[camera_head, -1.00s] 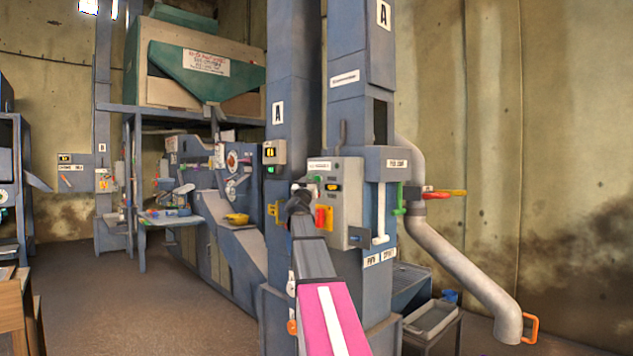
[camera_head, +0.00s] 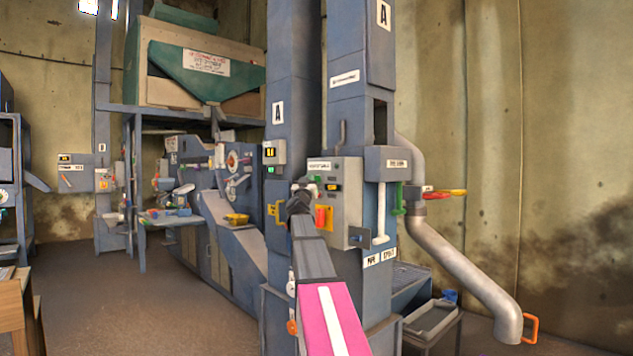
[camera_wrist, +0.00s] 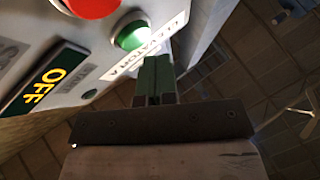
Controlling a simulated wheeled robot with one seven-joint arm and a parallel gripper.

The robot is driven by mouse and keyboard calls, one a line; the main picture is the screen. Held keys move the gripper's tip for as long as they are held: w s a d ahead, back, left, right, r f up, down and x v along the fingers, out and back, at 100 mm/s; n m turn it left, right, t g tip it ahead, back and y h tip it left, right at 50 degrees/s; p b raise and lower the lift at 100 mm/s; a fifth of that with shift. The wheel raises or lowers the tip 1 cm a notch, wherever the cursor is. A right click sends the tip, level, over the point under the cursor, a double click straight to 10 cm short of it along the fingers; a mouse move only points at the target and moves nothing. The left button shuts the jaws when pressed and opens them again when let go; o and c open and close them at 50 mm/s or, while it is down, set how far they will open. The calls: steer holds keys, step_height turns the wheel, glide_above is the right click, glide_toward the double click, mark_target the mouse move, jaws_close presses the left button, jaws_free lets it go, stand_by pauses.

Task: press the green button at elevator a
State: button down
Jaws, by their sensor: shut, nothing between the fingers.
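The grey control box (camera_head: 347,205) of elevator A is on the front of the blue-grey column marked A. In the wrist view, the green button (camera_wrist: 131,36) is a round cap on the panel, beside a label with "ELEVATOR A" (camera_wrist: 148,45). A red button (camera_wrist: 92,6) is partly cut off at the top edge. A dark plate reads OFF (camera_wrist: 45,82) in yellow. My gripper (camera_wrist: 155,58) is shut and empty, its green fingertips close to the green button; I cannot tell whether they touch. In the head view, my gripper (camera_head: 303,187) covers the box's left side.
A yellow-and-red switch (camera_head: 324,217) is on the box just right of my wrist. A yellow handle (camera_head: 274,212) is on the column to the left. A green lever (camera_head: 399,200) and a sloping grey pipe (camera_head: 455,262) are to the right. Open floor lies at left.

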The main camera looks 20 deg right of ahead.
steer(key=shift+d, duration=0.1)
steer(key=shift+w+d, duration=0.15)
steer(key=shift+d, duration=0.15)
steer(key=shift+w+d, duration=0.2)
steer(key=shift+d, duration=0.3)
stand_by(0.8)
steer(key=shift+s+a, duration=0.1)
steer(key=shift+a, duration=0.1)
steer(key=shift+s+a, duration=0.25)
steer(key=shift+a, duration=0.4)
steer(key=a, duration=0.1)
steer(key=s+a, duration=0.1)
steer(key=a, duration=0.2)
steer(key=shift+s+a, duration=0.35)
stand_by(0.9)
